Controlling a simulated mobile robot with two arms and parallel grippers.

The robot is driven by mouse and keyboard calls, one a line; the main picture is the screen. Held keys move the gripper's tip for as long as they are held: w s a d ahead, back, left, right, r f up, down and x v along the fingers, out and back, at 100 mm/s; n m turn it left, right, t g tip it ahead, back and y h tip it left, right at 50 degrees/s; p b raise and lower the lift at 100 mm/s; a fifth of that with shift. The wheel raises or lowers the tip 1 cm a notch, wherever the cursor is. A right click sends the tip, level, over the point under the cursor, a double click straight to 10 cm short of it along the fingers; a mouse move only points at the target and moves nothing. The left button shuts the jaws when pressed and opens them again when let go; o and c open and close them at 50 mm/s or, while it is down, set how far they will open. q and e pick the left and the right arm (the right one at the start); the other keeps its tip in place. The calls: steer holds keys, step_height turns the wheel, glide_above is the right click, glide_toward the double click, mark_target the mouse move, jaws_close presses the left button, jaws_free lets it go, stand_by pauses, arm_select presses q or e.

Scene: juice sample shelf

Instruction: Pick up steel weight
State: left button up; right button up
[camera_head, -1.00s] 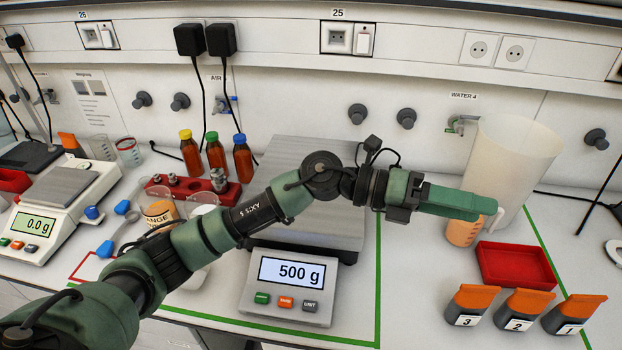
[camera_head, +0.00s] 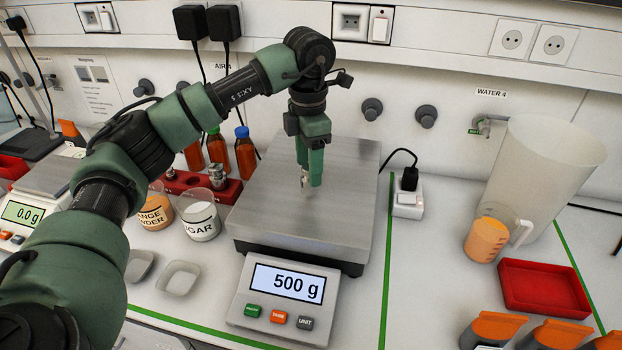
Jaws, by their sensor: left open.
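My left gripper (camera_head: 309,176) points down over the steel pan of the large scale (camera_head: 345,165). Its green fingers are open. A small shiny steel piece, apparently the steel weight (camera_head: 304,180), shows at the fingertips, low over the pan. The fingers partly hide it, and I cannot tell whether they touch it. The scale's display (camera_head: 287,283) reads 500 g. Another steel weight (camera_head: 217,175) stands in the red rack (camera_head: 230,190) left of the scale. My right gripper is not in view.
Beakers of orange powder (camera_head: 155,210) and sugar (camera_head: 198,220) stand left of the scale, with bottles (camera_head: 245,155) behind the rack. A large pitcher (camera_head: 545,175), an orange-filled cup (camera_head: 487,240) and a red tray (camera_head: 543,287) are at right. The counter just right of the scale is mostly clear.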

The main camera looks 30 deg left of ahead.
mark_target(306, 190)
arm_select(q)
steer(key=f, duration=0.1)
steer(key=f+p, duration=0.1)
steer(key=f, duration=0.1)
steer(key=f+p, duration=0.1)
steer(key=shift+w+a+f, duration=0.1)
steer(key=shift+w+f, duration=0.2)
steer(key=shift+w, duration=0.1)
steer(key=shift+f, duration=0.25)
jaws_close()
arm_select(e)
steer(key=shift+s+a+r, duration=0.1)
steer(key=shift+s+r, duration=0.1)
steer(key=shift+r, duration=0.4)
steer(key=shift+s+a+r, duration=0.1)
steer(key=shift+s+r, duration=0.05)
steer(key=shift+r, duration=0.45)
